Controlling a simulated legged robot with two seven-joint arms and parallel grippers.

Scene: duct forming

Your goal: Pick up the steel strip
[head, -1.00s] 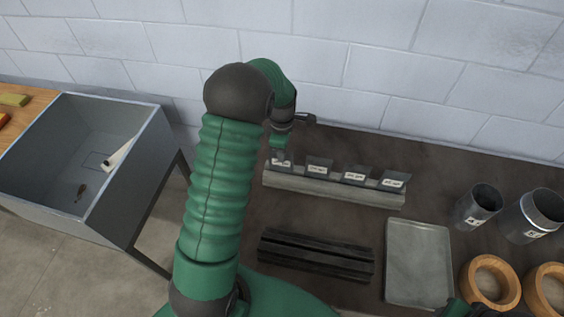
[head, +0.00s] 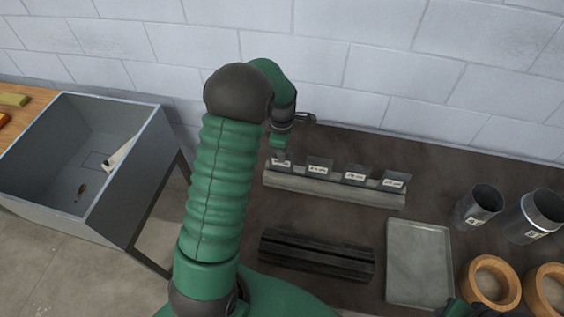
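Several small grey steel strips with white labels stand in a row in a long grey rack (head: 335,190) on the dark bench. My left gripper (head: 281,153) points down at the leftmost strip (head: 280,163), at its upper edge. The fingers are small and partly hidden, so I cannot tell whether they are open or shut on it. The other strips, such as the second one (head: 319,167), the third (head: 355,175) and the rightmost (head: 394,181), stand apart to the right.
A black grooved block (head: 316,256) and a grey tray (head: 418,262) lie in front of the rack. Metal cylinders (head: 478,207) and wooden rings (head: 490,283) stand at the right. A grey open bin (head: 150,135) is at the left. A block wall rises behind the bench.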

